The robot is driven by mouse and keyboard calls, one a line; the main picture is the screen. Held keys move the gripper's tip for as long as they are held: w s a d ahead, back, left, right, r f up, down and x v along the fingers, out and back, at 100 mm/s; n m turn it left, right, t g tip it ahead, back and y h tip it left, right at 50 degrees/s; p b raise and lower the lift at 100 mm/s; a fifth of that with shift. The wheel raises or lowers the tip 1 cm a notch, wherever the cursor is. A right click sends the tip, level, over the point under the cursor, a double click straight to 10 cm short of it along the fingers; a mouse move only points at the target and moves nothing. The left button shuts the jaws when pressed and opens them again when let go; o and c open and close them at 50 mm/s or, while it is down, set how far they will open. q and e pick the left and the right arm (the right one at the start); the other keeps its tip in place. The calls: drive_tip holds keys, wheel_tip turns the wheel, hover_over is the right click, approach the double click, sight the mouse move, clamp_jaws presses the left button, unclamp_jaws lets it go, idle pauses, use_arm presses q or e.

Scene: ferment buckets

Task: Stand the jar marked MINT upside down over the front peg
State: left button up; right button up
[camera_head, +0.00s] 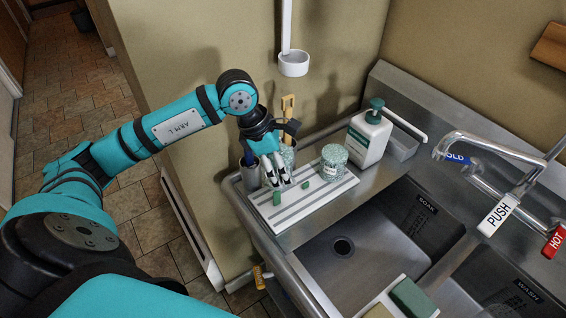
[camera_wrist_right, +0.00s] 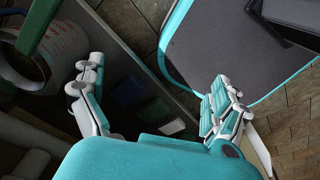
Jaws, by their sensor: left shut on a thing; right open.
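My left gripper (camera_head: 278,183) points down over the white ribbed rack (camera_head: 325,199) beside the sink. It is shut on a pale green speckled jar (camera_head: 289,156), partly hidden by the fingers; I cannot read any mark on it. A short green peg (camera_head: 277,198) stands bare at the rack's front end, close to the fingertips. Another green peg (camera_head: 305,185) stands bare behind it. A similar speckled jar (camera_head: 334,162) with a pale label stands farther back on the rack. My right gripper (camera_wrist_right: 155,100) is open and empty in the right wrist view.
A soap bottle (camera_head: 369,135) with a green pump stands behind the rack. A grey cup (camera_head: 250,175) is left of my left gripper, and wooden utensils (camera_head: 287,104) rise behind it. A white ladle (camera_head: 293,64) hangs above. The sink basin (camera_head: 365,235) lies to the right.

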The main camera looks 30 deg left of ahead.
use_arm(q)
wheel_tip(320, 180, down, 8)
drive_tip(key=b, duration=0.6)
drive_tip(key=shift+a, duration=0.15)
drive_tip(key=shift+f+b, duration=0.95)
drive_tip(key=shift+b, duration=0.2)
use_arm(e)
wheel_tip(320, 180, down, 8)
drive_tip(key=shift+d, duration=0.25)
drive_tip(key=shift+w+d+f, duration=0.1)
drive_tip(key=shift+d+f, duration=0.05)
drive_tip(key=shift+f, duration=0.2)
use_arm(q)
drive_tip(key=shift+f+b, duration=0.4)
drive_tip(key=shift+b, duration=0.3)
use_arm(e)
drive_tip(key=shift+d+f, duration=0.1)
drive_tip(key=shift+f, duration=0.35)
use_arm(q)
drive_tip(key=o, duration=1.5)
drive_tip(key=shift+c, duration=0.2)
drive_tip(key=shift+s, duration=0.1)
